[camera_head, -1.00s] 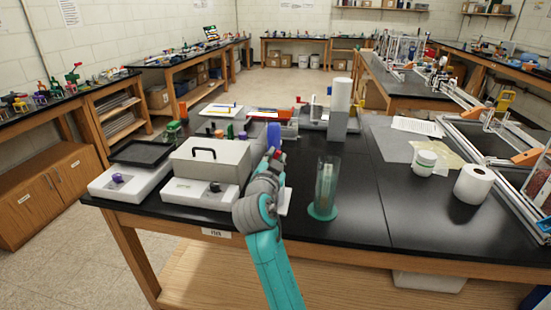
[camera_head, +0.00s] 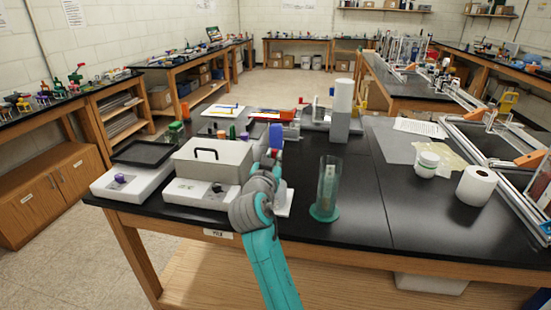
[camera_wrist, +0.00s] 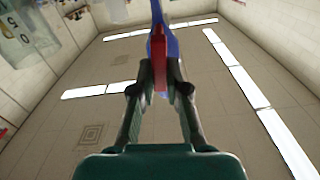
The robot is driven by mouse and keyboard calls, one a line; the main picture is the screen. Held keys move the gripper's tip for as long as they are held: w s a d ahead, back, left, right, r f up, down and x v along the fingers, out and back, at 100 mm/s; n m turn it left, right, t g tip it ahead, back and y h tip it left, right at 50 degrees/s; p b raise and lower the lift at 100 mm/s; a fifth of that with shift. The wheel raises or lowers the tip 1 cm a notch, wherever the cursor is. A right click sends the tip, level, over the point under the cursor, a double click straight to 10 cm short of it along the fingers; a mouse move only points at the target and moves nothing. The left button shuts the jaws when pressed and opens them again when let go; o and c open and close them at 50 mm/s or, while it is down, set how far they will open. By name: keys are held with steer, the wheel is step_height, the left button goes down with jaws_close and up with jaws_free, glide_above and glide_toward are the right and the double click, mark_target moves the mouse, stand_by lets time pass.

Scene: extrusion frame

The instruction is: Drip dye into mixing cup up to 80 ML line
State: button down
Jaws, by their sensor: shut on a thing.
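My gripper (camera_wrist: 160,65) is shut on a slim blue thing (camera_wrist: 166,18) with a red strip, which I cannot firmly identify as the dye holder. The thing stands up from the fingers, and its blue part (camera_head: 275,133) shows above my gripper in the head view. A clear vessel (camera_wrist: 20,40) with dark number marks is partly in view at the upper left of the wrist view. A tall clear cylinder (camera_head: 328,190) with a teal base stands on the bench to the right of my arm. I cannot tell the mixing cup, its 80 mL line or any liquid level.
A white-and-grey column (camera_head: 341,115) stands behind the cylinder. A white jar (camera_head: 427,163) and a paper roll (camera_head: 476,186) are at the right. Bare black bench (camera_head: 375,215) lies between.

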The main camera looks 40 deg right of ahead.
steer(key=shift+w+a+n, duration=0.15)
steer(key=shift+n, duration=0.55)
steer(key=c, duration=1.2)
jaws_free()
steer(key=shift+o, duration=0.2)
steer(key=shift+a, duration=0.1)
steer(key=v, duration=1.2)
